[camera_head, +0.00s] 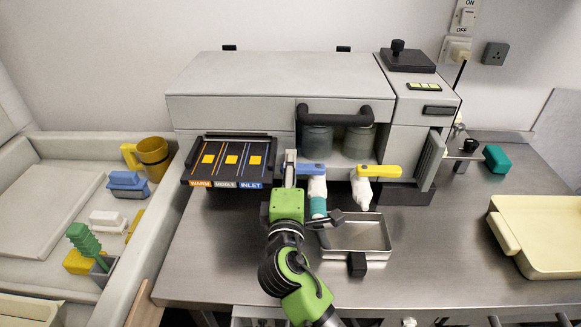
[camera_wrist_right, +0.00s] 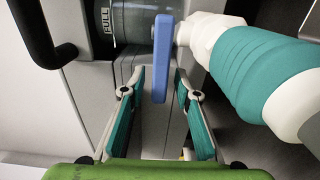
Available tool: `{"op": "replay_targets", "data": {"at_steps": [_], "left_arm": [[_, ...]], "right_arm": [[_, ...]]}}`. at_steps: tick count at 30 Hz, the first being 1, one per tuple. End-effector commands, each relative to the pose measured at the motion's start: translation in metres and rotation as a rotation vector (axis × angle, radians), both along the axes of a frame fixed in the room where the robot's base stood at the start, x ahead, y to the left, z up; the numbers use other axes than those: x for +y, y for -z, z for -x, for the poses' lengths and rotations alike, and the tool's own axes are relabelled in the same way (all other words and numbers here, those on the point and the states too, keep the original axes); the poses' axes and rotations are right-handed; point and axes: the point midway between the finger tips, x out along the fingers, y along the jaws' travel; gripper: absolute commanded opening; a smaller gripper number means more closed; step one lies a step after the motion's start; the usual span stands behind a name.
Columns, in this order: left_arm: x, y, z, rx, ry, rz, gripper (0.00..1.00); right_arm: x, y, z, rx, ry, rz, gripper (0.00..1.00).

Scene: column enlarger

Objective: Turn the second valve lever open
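Two valves stick out of the front of the grey machine. The left one has a blue lever (camera_head: 312,169) and a white body with a teal band (camera_head: 318,205). The right one has a yellow lever (camera_head: 380,171), pointing right, and a white body (camera_head: 362,191). My right gripper (camera_head: 290,160) is at the left end of the blue lever. In the right wrist view the blue lever (camera_wrist_right: 161,55) reaches between the teal-padded fingers, with gaps on both sides. The right gripper is open. My left gripper is not in view.
A metal tray (camera_head: 355,236) sits below the valves. A black panel (camera_head: 231,160) with yellow squares is left of my gripper. A dark handle (camera_head: 333,113) is above the valves. A cream tray (camera_head: 545,235) lies at right; a bin with a yellow mug (camera_head: 152,157) is at left.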

Motion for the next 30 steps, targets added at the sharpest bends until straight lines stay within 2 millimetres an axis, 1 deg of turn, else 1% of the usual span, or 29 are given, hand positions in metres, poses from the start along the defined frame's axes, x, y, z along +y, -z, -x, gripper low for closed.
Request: {"op": "replay_targets", "data": {"at_steps": [2,3,5,6,7,12,16,19,29,30], "left_arm": [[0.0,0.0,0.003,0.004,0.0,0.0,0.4],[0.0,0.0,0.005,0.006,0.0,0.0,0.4],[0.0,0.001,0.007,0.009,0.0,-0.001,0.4],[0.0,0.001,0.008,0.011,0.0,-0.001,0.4],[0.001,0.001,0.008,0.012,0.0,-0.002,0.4],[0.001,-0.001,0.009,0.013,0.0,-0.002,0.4],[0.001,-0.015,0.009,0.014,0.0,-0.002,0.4],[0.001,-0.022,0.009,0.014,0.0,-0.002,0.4],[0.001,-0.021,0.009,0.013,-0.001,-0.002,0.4],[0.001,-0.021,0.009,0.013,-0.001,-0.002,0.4]], "right_arm": [[0.0,0.0,0.0,0.0,0.0,0.0,0.29],[0.0,0.0,0.0,0.0,0.0,0.0,0.27],[0.0,0.0,0.0,0.0,0.0,0.0,0.11],[0.0,0.0,0.0,0.0,0.0,0.0,0.01],[0.0,0.0,0.0,0.0,0.0,0.0,0.0],[0.0,-0.001,0.001,0.0,-0.004,0.001,0.0],[-0.002,-0.003,0.004,0.002,-0.062,0.006,0.0],[-0.002,-0.003,0.007,0.002,-0.11,0.004,0.0],[-0.001,0.0,0.008,0.001,-0.131,0.0,0.0],[-0.001,0.0,0.008,0.001,-0.131,0.0,0.19]]}}
